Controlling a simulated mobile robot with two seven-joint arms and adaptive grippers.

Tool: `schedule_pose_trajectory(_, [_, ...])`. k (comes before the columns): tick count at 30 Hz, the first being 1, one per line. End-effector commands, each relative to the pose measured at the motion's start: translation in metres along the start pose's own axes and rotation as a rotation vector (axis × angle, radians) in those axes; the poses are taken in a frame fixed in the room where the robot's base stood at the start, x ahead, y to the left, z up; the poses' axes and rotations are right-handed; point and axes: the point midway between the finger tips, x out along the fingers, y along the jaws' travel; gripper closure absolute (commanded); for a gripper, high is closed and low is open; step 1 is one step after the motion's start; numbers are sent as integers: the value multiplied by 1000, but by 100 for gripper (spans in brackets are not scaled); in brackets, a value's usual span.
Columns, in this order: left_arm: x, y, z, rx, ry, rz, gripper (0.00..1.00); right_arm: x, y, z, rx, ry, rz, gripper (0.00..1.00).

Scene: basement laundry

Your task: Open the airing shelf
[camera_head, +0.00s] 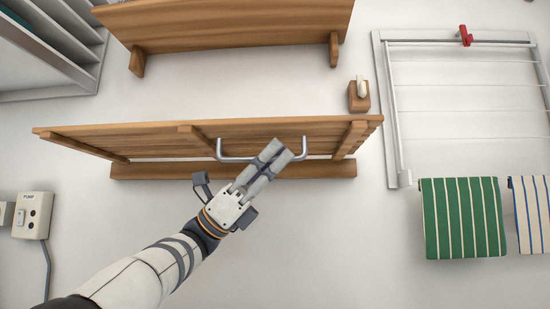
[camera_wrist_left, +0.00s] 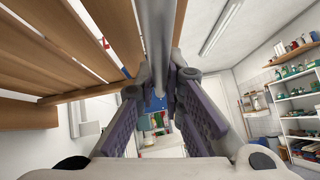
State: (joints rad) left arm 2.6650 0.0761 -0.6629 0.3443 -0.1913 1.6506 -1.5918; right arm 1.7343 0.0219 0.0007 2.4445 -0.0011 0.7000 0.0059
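The airing shelf (camera_head: 160,133) is a wooden slatted panel above a wooden rail on the white wall. It appears tilted out from the wall, with slats also overhead at the left in the left wrist view (camera_wrist_left: 55,50). Its grey metal bar handle (camera_head: 236,159) is on the front edge. My left gripper (camera_head: 279,151) reaches up to the handle, and its fingers cover the middle of the bar. In the left wrist view the bar (camera_wrist_left: 155,30) runs between the two fingers (camera_wrist_left: 160,80), which close in on it from both sides. My right gripper is not in view.
Another wooden shelf (camera_head: 230,25) is on the wall above. A small wooden block (camera_head: 359,97) is right of the airing shelf. A white drying rack (camera_head: 392,110) with a green striped towel (camera_head: 462,218) is at right, and a pump box (camera_head: 33,215) at lower left.

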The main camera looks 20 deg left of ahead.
Motion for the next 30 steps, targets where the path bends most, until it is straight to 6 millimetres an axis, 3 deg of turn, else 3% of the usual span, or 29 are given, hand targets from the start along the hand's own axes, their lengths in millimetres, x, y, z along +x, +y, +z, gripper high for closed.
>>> schedule_pose_trajectory(1, [-4,1,-7,-7,11,2,83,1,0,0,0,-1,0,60])
schedule_pose_trajectory(11, [-6,1,-4,-5,7,2,83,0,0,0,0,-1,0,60])
schedule_pose_trajectory(24, [-110,0,-4,-5,8,1,83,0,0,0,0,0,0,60])
schedule_pose_trajectory(30, [-123,0,-4,-4,9,0,83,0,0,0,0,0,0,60])
